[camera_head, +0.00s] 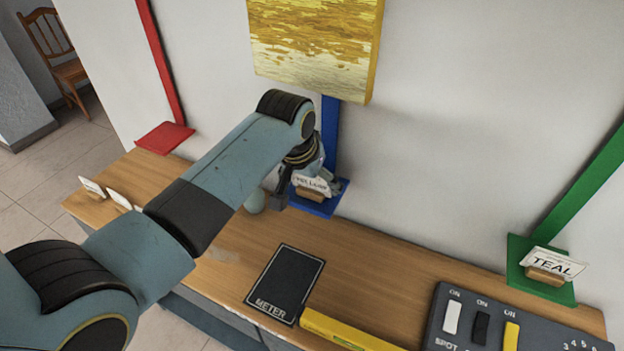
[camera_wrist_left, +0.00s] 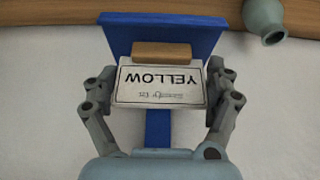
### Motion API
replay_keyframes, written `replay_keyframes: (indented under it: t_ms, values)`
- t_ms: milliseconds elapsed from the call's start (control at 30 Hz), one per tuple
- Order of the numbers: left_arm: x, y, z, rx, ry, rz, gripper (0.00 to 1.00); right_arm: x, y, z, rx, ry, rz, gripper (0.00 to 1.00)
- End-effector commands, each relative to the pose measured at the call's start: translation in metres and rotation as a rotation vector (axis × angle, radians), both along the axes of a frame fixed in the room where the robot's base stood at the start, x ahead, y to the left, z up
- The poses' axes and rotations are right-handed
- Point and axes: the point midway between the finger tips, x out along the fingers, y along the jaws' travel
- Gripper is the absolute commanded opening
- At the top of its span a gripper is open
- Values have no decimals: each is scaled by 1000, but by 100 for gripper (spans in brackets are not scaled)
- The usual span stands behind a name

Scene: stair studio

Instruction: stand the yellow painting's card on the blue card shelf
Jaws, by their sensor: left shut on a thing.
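The yellow painting (camera_head: 312,45) hangs on the wall above the blue card shelf (camera_head: 328,206), which is fixed to a blue upright. The white card reading YELLOW (camera_wrist_left: 160,80) stands at the blue shelf, with its wooden block (camera_wrist_left: 161,54) over the blue surface in the left wrist view. My left gripper (camera_head: 312,186) is at the shelf, its fingers on both side edges of the card, shut on it. The card is partly hidden by the gripper in the head view. Whether the block rests fully on the shelf I cannot tell. My right gripper is not in view.
A green shelf (camera_head: 517,262) holds a TEAL card (camera_head: 552,262). An empty red shelf (camera_head: 165,138) is at left. A vase (camera_wrist_left: 264,20), METER pad (camera_head: 286,283), yellow level (camera_head: 345,331) and switch box (camera_head: 470,322) are on the bench.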

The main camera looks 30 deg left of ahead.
Motion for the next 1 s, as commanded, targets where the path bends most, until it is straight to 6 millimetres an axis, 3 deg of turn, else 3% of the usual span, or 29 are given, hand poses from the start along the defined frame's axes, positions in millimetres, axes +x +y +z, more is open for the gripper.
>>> replay_keyframes:
  t_ms: [167, 200, 300, 767, 1000]
  values:
    - [0, 0, -1, 0, 0, 0, 61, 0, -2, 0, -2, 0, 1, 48]
    - [0, 0, -1, 0, 0, 0, 90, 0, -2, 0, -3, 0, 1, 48]
    - [0, 0, -1, 0, 0, 0, 100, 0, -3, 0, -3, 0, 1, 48]
    - [-1, 0, 2, 0, -1, 0, 100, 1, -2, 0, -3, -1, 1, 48]
    - [-15, -1, 38, 0, -4, 0, 100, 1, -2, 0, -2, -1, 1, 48]
